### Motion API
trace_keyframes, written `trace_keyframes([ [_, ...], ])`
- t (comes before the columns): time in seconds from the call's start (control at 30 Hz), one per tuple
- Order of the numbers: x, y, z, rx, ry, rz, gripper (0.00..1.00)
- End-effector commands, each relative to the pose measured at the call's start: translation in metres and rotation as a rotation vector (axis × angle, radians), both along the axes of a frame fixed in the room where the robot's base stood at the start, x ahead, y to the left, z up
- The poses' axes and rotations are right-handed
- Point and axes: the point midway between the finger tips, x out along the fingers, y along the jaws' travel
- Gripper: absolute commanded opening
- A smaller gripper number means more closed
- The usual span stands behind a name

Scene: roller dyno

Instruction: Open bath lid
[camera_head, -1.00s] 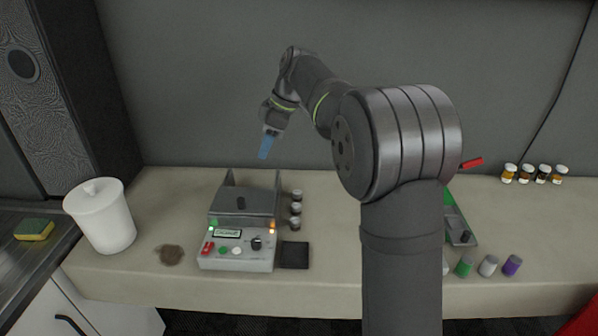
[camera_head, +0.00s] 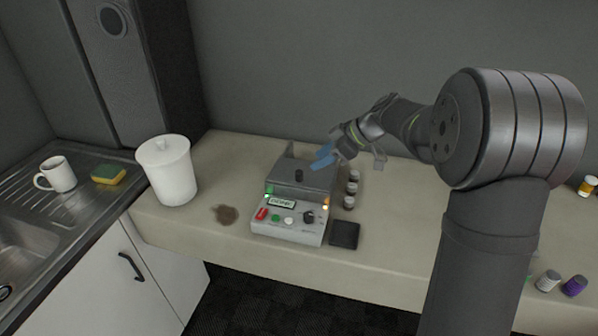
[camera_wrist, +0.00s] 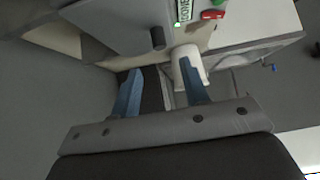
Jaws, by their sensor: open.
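The bath (camera_head: 287,228) is a grey box on the bench with a control panel on its front, showing a small display, buttons and a knob. Its grey lid (camera_head: 318,181) lies on top and looks closed, with a dark upright knob handle (camera_head: 299,175). The handle also shows in the wrist view (camera_wrist: 158,38), ahead of the fingers and apart from them. My gripper (camera_head: 322,157) has blue fingers and is open and empty, above and behind the lid toward its right side. In the wrist view my gripper (camera_wrist: 163,92) has its two fingers spread, with nothing between them in contact.
A white lidded pot (camera_head: 167,172) stands left of the bath, near a brown stain (camera_head: 226,214). Small vials (camera_head: 352,188) line the bath's right side, with a dark square pad (camera_head: 344,234) in front. A sink with a mug (camera_head: 57,174) and sponge (camera_head: 108,174) is at left.

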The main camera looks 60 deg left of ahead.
Motion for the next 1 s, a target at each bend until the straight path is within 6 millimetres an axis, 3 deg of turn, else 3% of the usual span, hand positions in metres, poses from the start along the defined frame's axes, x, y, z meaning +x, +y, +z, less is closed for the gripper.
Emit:
trace_keyframes([
  [0.2, -0.025, 0.024, -0.034, -0.002, 0.001, 0.004, 0.41],
  [0.4, -0.039, 0.039, -0.055, -0.001, 0.001, 0.001, 0.41],
  [0.87, -0.045, 0.045, -0.063, 0.001, -0.001, 0.0, 0.41],
  [1.0, -0.045, 0.045, -0.063, 0.001, -0.001, 0.0, 0.14],
])
